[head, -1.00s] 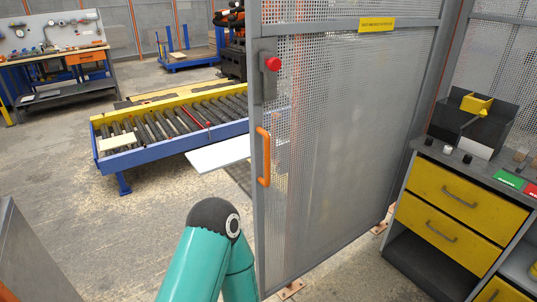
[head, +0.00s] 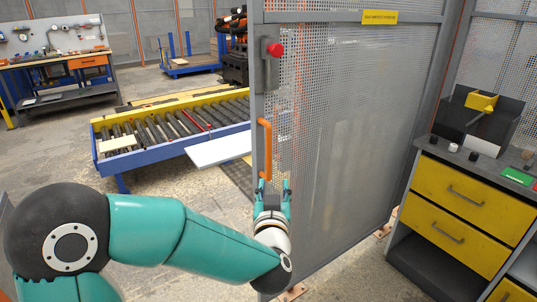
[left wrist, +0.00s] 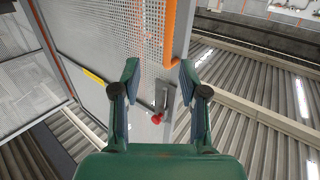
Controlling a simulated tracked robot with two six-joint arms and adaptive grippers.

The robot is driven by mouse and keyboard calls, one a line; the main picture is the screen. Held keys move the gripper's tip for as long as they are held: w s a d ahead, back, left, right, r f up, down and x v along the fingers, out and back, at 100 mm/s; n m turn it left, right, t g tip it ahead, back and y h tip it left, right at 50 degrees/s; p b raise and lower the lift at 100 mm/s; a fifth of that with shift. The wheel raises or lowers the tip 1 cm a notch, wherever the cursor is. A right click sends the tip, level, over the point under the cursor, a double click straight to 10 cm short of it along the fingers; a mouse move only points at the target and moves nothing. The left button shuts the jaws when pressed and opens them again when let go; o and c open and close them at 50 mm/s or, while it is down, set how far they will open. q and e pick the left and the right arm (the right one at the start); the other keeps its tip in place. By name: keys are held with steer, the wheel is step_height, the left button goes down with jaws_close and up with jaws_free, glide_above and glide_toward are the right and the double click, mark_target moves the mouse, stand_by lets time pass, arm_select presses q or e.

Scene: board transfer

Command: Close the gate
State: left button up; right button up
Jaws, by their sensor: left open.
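The gate (head: 345,150) is a grey framed panel of perforated metal with a yellow label at its top. It stands with open space left of its free edge. An upright orange handle (head: 265,148) is fixed near that edge, and a red knob (head: 276,50) sits above it. My left gripper (head: 272,184) is open and empty, just below and in front of the handle. In the left wrist view, the open fingers (left wrist: 158,68) point toward the gate, with the orange handle (left wrist: 169,35) ahead of them; contact does not show. My right gripper is not in view.
A roller conveyor (head: 175,157) with a blue frame stands left behind the gate, a white board (head: 218,150) at its near end. A cabinet with yellow drawers (head: 465,195) stands close on the right.

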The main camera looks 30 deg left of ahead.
mark_target(269, 149)
arm_select(q)
steer(key=shift+n+y, duration=0.3)
steer(key=shift+y, duration=0.2)
steer(key=p+x, duration=0.1)
steer(key=x, duration=0.4)
steer(key=r+p+x, duration=0.1)
steer(key=x, duration=0.5)
steer(key=a+p+x, duration=0.1)
steer(key=x, duration=0.4)
steer(key=shift+a+r, duration=0.2)
steer(key=shift+r, duration=0.05)
jaws_close()
